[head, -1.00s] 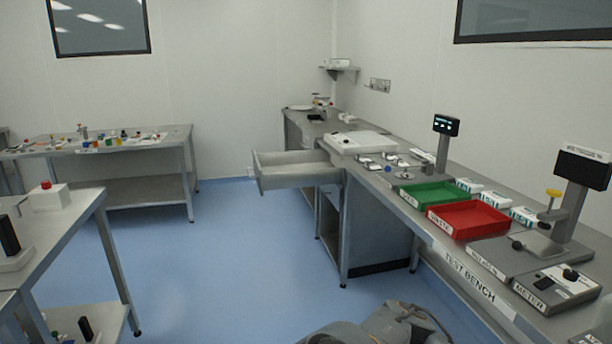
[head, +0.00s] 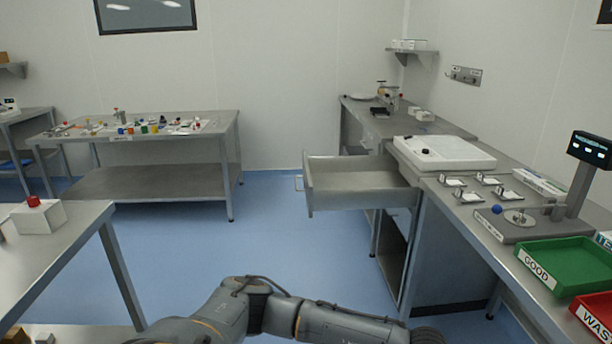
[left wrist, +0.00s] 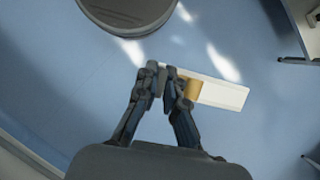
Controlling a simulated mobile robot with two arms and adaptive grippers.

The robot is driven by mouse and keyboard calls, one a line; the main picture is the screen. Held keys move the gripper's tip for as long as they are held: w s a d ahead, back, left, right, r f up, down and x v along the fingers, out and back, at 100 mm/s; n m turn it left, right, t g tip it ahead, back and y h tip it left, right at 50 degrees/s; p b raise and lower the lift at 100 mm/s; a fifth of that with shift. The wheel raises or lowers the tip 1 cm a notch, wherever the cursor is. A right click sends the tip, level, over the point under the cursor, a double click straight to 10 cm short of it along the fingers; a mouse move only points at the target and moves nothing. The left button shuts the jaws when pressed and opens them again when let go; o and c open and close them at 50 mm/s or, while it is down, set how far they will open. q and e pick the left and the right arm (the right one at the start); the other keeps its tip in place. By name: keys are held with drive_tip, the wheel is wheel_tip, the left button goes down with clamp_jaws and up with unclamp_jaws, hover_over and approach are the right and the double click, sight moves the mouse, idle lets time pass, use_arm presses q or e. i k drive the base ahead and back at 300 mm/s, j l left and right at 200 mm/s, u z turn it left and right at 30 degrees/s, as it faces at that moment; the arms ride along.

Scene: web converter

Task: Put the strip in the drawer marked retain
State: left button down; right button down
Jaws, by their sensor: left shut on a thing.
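In the left wrist view my left gripper (left wrist: 165,80) is shut on a pale flat strip (left wrist: 222,93), with a tan piece (left wrist: 193,89) on it beside the fingers. The strip juts out to the right of the fingers, above the blue floor. In the head view my left arm crosses the bottom, but its gripper and the strip are out of frame. A grey drawer (head: 350,199) stands pulled out from the bench, its handle to the left. I cannot read any marking on it. My right gripper is not in view.
The right bench (head: 520,250) carries a white tray-like board (head: 443,152), small metal pieces, a scale-like device (head: 515,217), a green GOOD bin (head: 572,268) and a red bin (head: 597,312). A table (head: 150,180) stands at the back left. Open blue floor (head: 270,245) lies before the drawer.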

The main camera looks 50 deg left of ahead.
sight(354, 186)
drive_tip(key=i+j+u, duration=0.1)
drive_tip(key=i+j, duration=0.35)
drive_tip(key=j, duration=0.2)
drive_tip(key=i+j, duration=0.45)
drive_tip(key=j, duration=0.2)
drive_tip(key=i+j+u, duration=0.15)
drive_tip(key=i+j, duration=0.3)
drive_tip(key=j, duration=0.2)
